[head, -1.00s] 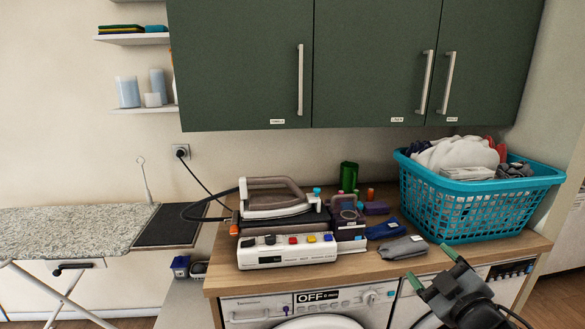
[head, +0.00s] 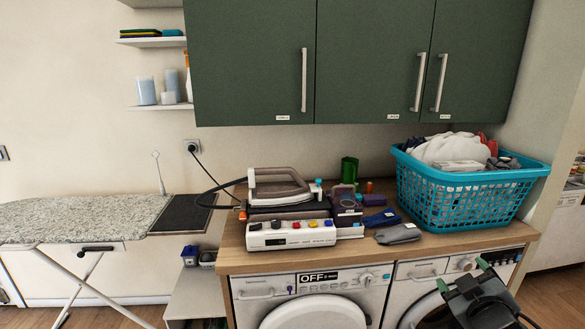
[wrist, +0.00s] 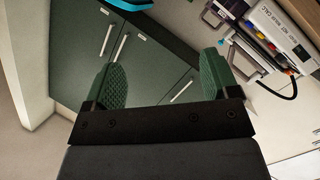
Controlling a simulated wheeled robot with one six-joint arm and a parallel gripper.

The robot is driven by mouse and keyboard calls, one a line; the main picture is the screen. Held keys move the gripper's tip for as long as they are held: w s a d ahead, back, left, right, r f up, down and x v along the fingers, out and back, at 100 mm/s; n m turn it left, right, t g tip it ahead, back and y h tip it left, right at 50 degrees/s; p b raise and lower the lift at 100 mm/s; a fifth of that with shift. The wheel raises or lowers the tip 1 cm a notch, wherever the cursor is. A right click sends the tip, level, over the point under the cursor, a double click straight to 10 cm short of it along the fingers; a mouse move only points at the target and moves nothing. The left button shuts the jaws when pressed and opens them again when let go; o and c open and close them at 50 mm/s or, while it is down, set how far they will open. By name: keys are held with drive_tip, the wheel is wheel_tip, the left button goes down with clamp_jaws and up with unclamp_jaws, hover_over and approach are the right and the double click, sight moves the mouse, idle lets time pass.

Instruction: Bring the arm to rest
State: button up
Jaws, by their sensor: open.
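My gripper (head: 464,276) shows at the lower right of the head view, in front of the right-hand washing machine (head: 420,290) and below the worktop's front edge. Its two green fingers are apart. In the wrist view, my gripper (wrist: 163,80) is also open, with nothing between the fingers. It is clear of the worktop and touches nothing that I can see.
The wooden worktop (head: 350,253) holds a steam iron (head: 280,190), a white control panel (head: 290,234), a grey cloth (head: 398,234) and a teal laundry basket (head: 465,203). Green cabinets (head: 370,60) hang above. An ironing board (head: 75,220) stands at left.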

drive_tip(key=s+d+f+m+g+h, duration=0.3)
drive_tip(key=d+f+m+g+h, duration=0.1)
drive_tip(key=m+g, duration=0.2)
drive_tip(key=s+a+f+m+g+y+p, duration=0.1)
drive_tip(key=s+a+f+m+g+y, duration=0.15)
drive_tip(key=a+g, duration=0.2)
drive_tip(key=s+a+n+g+y+p, duration=0.2)
drive_tip(key=a+y, duration=0.3)
drive_tip(key=a, duration=1.2)
drive_tip(key=shift+s+a+f+n, duration=0.2)
drive_tip(key=shift+a+f+n, duration=0.05)
drive_tip(key=shift+n, duration=0.1)
